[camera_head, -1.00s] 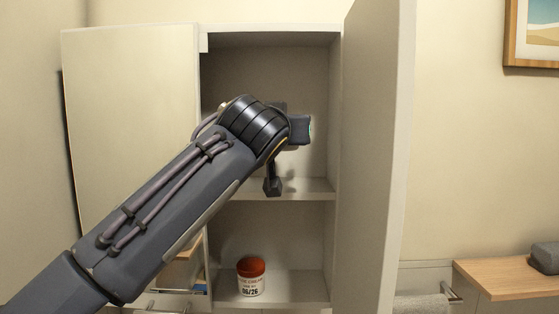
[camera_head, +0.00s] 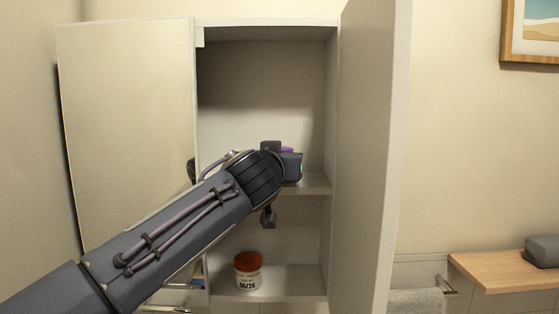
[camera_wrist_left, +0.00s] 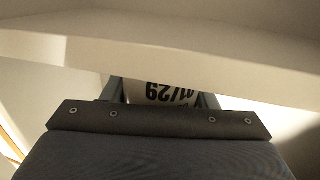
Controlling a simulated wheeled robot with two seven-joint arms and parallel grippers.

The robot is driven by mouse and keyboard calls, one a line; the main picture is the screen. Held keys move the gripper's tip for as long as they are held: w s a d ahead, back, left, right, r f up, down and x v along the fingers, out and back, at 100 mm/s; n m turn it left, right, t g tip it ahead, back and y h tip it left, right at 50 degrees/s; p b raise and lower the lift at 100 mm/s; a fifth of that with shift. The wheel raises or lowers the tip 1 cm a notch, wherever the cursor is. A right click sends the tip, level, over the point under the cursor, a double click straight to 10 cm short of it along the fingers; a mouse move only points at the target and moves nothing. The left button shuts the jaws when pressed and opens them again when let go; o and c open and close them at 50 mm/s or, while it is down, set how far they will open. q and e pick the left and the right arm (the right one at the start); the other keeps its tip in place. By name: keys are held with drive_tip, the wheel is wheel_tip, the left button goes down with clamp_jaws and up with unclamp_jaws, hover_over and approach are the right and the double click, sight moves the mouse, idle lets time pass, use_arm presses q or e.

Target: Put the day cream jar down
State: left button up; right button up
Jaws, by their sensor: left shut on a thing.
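My left gripper (camera_head: 289,165) is inside the open cabinet, just above the middle shelf. In the left wrist view its two fingers (camera_wrist_left: 160,97) are shut on a white jar (camera_wrist_left: 172,91) with upside-down dark print that looks like 01/29. In the head view only a sliver of a purple lid (camera_head: 287,149) shows behind the gripper; the wrist hides the rest. I cannot tell whether the jar touches the shelf. I cannot read a product name on it. My right gripper is not in view.
The middle shelf (camera_head: 313,184) has a bare right end. A red-lidded white jar (camera_head: 248,272), marked 06/26, stands on the lower shelf. The open door (camera_head: 372,150) bounds the right side; a mirrored panel (camera_head: 125,130) is at left. A pale board (camera_wrist_left: 160,50) crosses the wrist view.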

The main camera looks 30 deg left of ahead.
use_arm(q)
drive_tip(key=shift+f, duration=0.2)
drive_tip(key=o, duration=1)
drive_tip(key=shift+r, duration=0.15)
drive_tip(key=shift+r+p, duration=0.2)
drive_tip(key=shift+p, duration=0.1)
drive_tip(key=b+v, duration=0.2)
drive_tip(key=v, duration=0.1)
drive_tip(key=shift+s+f+b, duration=0.1)
drive_tip(key=shift+f+b, duration=0.2)
drive_tip(key=shift+f, duration=0.1)
drive_tip(key=b+v, duration=0.1)
drive_tip(key=v, duration=0.3)
drive_tip(key=b+v, duration=0.2)
drive_tip(key=v, duration=0.3)
drive_tip(key=shift+r, duration=0.25)
